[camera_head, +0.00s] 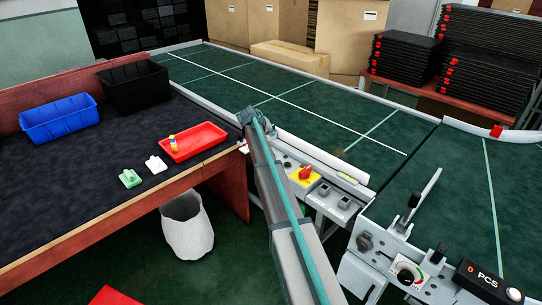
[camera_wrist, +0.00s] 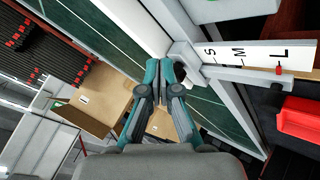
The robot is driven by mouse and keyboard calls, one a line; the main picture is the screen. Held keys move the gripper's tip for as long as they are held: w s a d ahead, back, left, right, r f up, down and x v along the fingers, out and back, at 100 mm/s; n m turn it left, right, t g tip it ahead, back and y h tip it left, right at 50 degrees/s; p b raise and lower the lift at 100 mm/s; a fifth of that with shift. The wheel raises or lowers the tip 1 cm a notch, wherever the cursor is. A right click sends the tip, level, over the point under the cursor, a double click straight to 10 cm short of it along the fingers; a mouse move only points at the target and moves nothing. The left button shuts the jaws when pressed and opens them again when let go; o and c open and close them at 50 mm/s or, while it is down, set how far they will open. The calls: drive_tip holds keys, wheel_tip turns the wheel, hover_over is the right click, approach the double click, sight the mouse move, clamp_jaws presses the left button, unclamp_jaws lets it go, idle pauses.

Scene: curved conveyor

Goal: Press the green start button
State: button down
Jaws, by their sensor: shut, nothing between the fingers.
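The control panel (camera_head: 317,187) on the side of the conveyor carries a red knob on a yellow plate (camera_head: 304,175) and two grey box-like switches (camera_head: 334,196). I cannot make out a green start button for certain in either view. My gripper (camera_wrist: 165,70) is shut and empty in the wrist view. Its fingertips are close to a white bracket (camera_wrist: 187,60) at the conveyor's edge. In the head view my arm reaches past the left of the panel, and I cannot make out the fingertips there.
A white scale marked S, M, L (camera_wrist: 262,53) joins the bracket. A red tray (camera_head: 193,142), a blue bin (camera_head: 60,120) and a black bin (camera_head: 134,88) stand on the dark table at left. A second control box with a dial (camera_head: 407,274) is at lower right. The conveyor belt (camera_head: 330,115) is clear.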

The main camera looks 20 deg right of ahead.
drive_tip(key=shift+f, duration=0.1)
wheel_tip(320, 180, down, 8)
drive_tip(key=shift+r+b, duration=0.2)
drive_tip(key=shift+b, duration=1.05)
drive_tip(key=shift+f, duration=0.55)
drive_tip(key=shift+f+b, duration=0.1)
drive_tip(key=shift+b, duration=0.25)
drive_tip(key=shift+f+b, duration=0.3)
drive_tip(key=shift+f, duration=0.05)
drive_tip(key=shift+f+b, duration=0.35)
drive_tip(key=shift+f, duration=0.1)
idle(0.7)
drive_tip(key=shift+r, duration=0.9)
